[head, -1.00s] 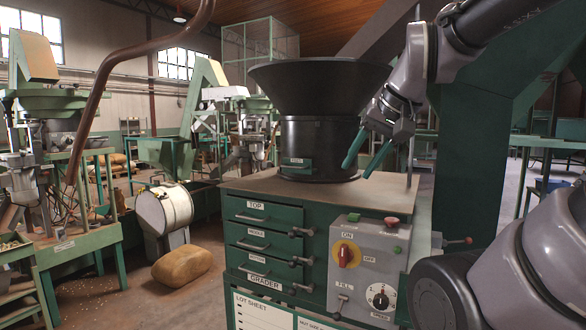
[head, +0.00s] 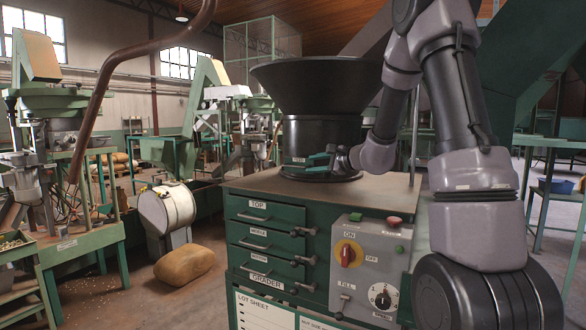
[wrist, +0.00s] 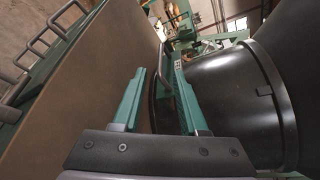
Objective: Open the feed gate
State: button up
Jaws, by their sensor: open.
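The feed gate (head: 295,160) is a small green, labelled plate low on the neck of the black hopper (head: 315,95), above the cabinet top. In the head view, my gripper (head: 311,162) is at the gate's right side, its green fingers pointing left and hiding part of it. In the wrist view, my open gripper (wrist: 158,70) has one finger above the brown cabinet top and the other beside the hopper neck (wrist: 235,95). A dark bar-like handle (wrist: 167,62) shows between and beyond the fingertips. I cannot tell whether the fingers touch it.
The green cabinet (head: 270,215) has drawers with handles. Its grey control box (head: 370,265) carries a red switch, a dial and buttons. The cabinet top (head: 340,195) is mostly clear in front of the hopper. A white drum (head: 168,208) and a tan sack (head: 185,265) stand to the left.

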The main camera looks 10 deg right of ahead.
aim_at(293, 166)
jog(key=x, duration=1.1)
jog(key=shift+d, duration=0.15)
grip_shut()
dwell(1.1)
